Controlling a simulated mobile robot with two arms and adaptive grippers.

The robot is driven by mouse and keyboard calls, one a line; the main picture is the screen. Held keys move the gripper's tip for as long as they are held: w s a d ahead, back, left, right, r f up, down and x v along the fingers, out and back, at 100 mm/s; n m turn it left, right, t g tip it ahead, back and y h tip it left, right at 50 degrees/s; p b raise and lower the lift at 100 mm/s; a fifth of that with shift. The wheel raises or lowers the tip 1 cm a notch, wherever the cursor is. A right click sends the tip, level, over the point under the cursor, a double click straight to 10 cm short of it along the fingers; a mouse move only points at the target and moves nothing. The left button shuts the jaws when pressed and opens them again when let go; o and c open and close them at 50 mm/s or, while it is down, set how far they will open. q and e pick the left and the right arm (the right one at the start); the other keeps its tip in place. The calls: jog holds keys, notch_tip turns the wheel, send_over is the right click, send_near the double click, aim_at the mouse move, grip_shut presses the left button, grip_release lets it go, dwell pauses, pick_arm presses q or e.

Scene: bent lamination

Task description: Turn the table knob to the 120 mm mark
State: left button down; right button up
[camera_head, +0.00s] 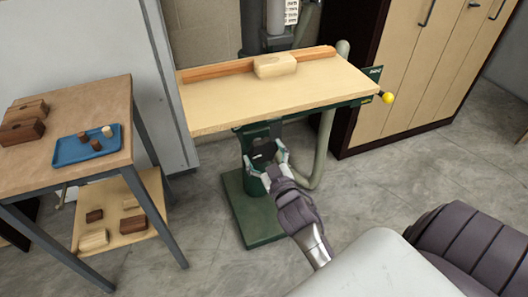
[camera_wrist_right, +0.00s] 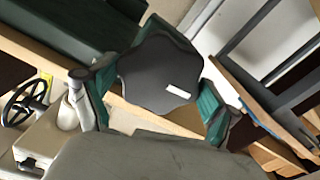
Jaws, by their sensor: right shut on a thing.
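The table knob is a dark, lobed knob with a white mark on its face; it fills the middle of the right wrist view (camera_wrist_right: 158,72). In the head view the knob (camera_head: 264,153) sits on the green column under the wooden machine table (camera_head: 225,105). My right gripper (camera_head: 268,164) is shut on the knob, with one teal-padded finger on each side of it, as the right wrist view (camera_wrist_right: 158,100) also shows. I cannot read any millimetre scale or the 120 mm mark. My left gripper is not in view.
A light wood block (camera_head: 275,65) rests against the orange fence (camera_head: 215,70) on the machine table. A yellow ball handle (camera_head: 388,98) juts out at its right end. A side bench (camera_head: 60,105) with a blue tray (camera_head: 73,154) stands at left. Floor is clear before the cabinet.

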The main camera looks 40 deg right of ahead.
jog(key=shift+n, duration=0.3)
jog(key=o, duration=0.9)
jog(key=shift+f, duration=0.1)
jog(key=v, duration=0.7)
jog(key=shift+s, duration=0.2)
jog(key=shift+a, duration=0.1)
